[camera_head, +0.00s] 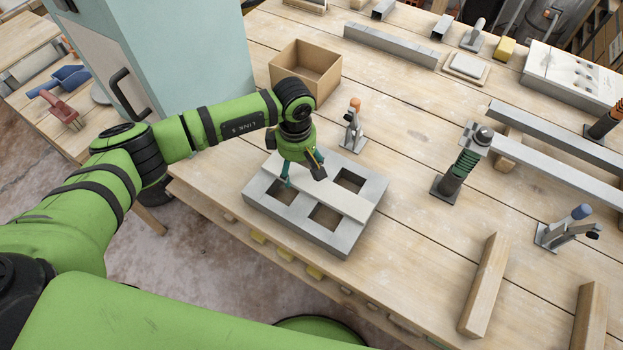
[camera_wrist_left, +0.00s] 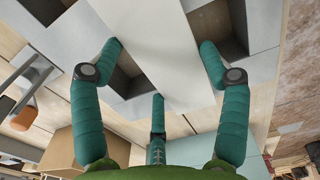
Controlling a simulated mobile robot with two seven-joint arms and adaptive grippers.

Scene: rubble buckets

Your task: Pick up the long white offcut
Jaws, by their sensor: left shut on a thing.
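The long white offcut (camera_head: 338,199) is a flat pale strip lying across the top of a grey block with square openings (camera_head: 373,192). My left gripper (camera_head: 303,180) is over the strip's upper-left half and is shut on it. In the left wrist view the offcut (camera_wrist_left: 150,40) runs between the teal fingers of the left gripper (camera_wrist_left: 162,55), with one finger on each side and a third one below. The strip looks level and near the block's top; whether it touches the block cannot be told. My right gripper is not in view.
A cardboard box (camera_head: 290,78) stands behind my gripper, and a toggle clamp with an orange tip (camera_head: 353,130) close to the block. A green-sprung post (camera_head: 463,170) and wooden bars (camera_head: 485,285) are to the right. The table between is clear.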

